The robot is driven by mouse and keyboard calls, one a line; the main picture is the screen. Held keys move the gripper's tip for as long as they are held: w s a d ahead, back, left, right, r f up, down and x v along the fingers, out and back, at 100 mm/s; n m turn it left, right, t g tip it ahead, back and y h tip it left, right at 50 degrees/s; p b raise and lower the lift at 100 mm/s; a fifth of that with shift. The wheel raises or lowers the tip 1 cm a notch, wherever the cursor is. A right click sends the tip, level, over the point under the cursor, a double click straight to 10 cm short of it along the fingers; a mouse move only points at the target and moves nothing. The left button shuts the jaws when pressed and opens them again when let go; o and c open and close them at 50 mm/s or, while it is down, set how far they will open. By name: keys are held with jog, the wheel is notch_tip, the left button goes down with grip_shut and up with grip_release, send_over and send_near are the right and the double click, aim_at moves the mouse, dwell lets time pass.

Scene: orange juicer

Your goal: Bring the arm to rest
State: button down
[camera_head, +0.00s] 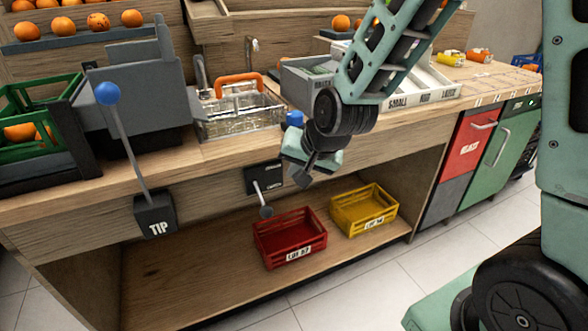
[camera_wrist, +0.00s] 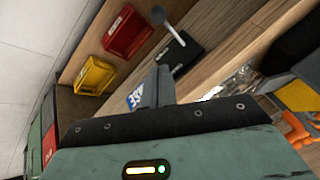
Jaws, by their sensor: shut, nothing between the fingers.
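My gripper (camera_head: 302,170) hangs at the end of my arm in front of the counter's front edge, above the lower shelf. In the head view it is small and partly hidden by its own wrist. The wrist view shows its fingers (camera_wrist: 158,84) together, with nothing between them. It is apart from the short lever on the black switch plate (camera_head: 264,178), which is just to its left. That switch plate also shows in the wrist view (camera_wrist: 180,54).
A red crate (camera_head: 290,238) and a yellow crate (camera_head: 363,209) stand on the lower shelf. A wire basket with an orange handle (camera_head: 237,118) is on the counter (camera_head: 215,157). The TIP lever (camera_head: 128,145) sticks out at left. The floor in front is clear.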

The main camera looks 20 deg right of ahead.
jog(key=s+a+r+n+g+y+p, duration=0.1)
jog(key=s+a+r+n+g+p, duration=0.3)
jog(key=s+a+r+n+p, duration=0.6)
jog(key=s+r+n+g+h+p, duration=0.1)
jog(key=s+r, duration=0.4)
jog(key=s, duration=1)
jog(key=n+g+h, duration=0.1)
jog(key=n, duration=0.1)
jog(key=shift+d+r+n+g+p, duration=0.15)
jog(key=shift+d+n+g+p, duration=0.15)
jog(key=shift+d, duration=0.05)
